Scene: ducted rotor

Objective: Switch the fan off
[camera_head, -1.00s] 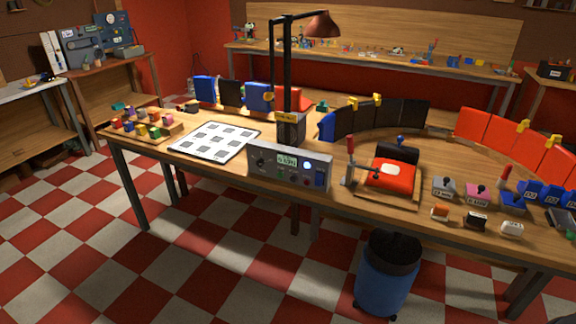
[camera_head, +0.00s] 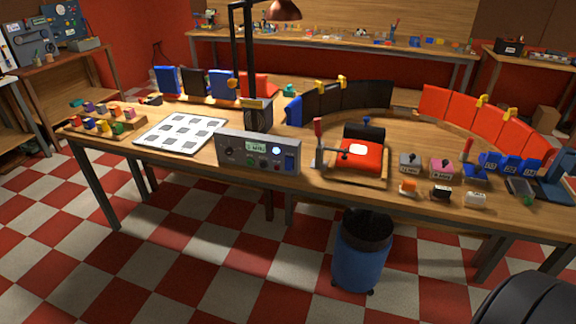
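A grey control box (camera_head: 257,152) stands at the front edge of the long wooden bench. Its front has a small lit display (camera_head: 256,147), a glowing white round light (camera_head: 274,149), knobs and small buttons. A blue rocker-like part (camera_head: 289,162) sits at its right end; its position is too small to read. I cannot pick out a fan rotor for certain. Neither of my grippers is in view.
A black post with a red lamp (camera_head: 284,10) rises behind the box. A checked white sheet (camera_head: 181,134) lies to its left. A red clamped fixture (camera_head: 360,154) and small blocks stand to its right. A blue bin (camera_head: 360,262) is on the floor; the checkered floor before the box is clear.

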